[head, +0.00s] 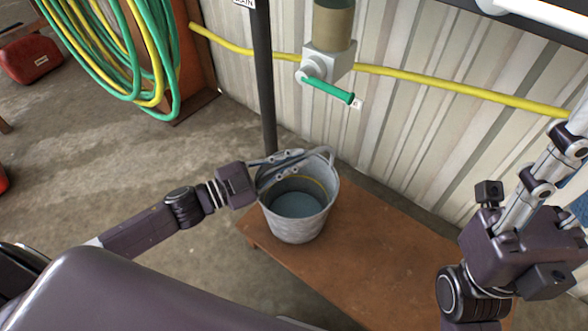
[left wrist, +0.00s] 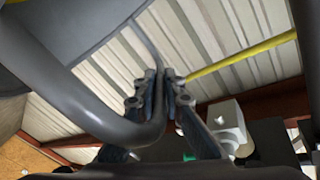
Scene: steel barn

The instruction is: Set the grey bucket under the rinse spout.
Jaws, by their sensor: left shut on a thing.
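The grey bucket (head: 300,222) is upright at the left end of a low brown bench in the head view. I cannot tell whether its base touches the bench. A yellowish line runs round its inside, above a blue-grey bottom. My left gripper (head: 286,160) is shut on the bucket's handle at the far left of the rim. In the left wrist view, the grey handle (left wrist: 85,105) curves to the closed fingers (left wrist: 163,88). The rinse spout fixture (head: 328,62), a pale box with a green lever, is on the wall behind. My right gripper (head: 545,178) is partly cut off at the right.
The bench (head: 375,255) is bare to the right of the bucket. A dark post (head: 265,80) stands just behind the bucket. A yellow hose (head: 430,82) runs along the corrugated wall. Coiled hoses (head: 130,50) hang at the upper left.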

